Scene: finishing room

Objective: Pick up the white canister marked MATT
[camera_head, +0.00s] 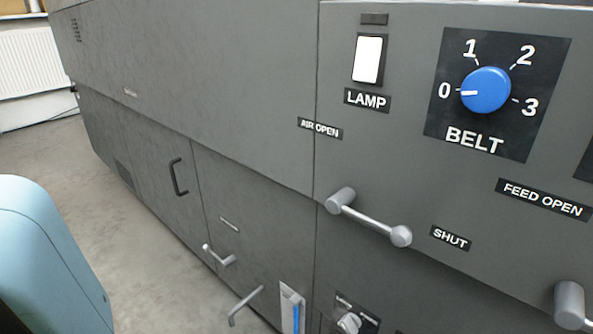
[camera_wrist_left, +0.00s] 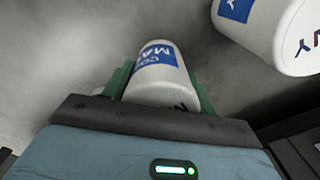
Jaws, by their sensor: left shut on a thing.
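In the left wrist view, my left gripper (camera_wrist_left: 160,82) has its green fingers on either side of a white canister (camera_wrist_left: 157,74) and is shut on it. The canister has a blue label with white letters, of which "MA" can be read; the rest is cut off or too small. Its lower part is hidden by the gripper body. A second white canister (camera_wrist_left: 275,38) with a blue patch and dark letters is at the upper right, apart from the held one. Neither canister shows in the head view. My right gripper is not in view.
In the head view a dark grey machine front (camera_head: 240,90) fills most of the picture. It bears a blue BELT knob (camera_head: 486,90) pointing at 0, a white LAMP switch (camera_head: 368,59) and a projecting lever (camera_head: 370,219). Open floor (camera_head: 120,230) lies at left; a radiator (camera_head: 25,62) stands behind.

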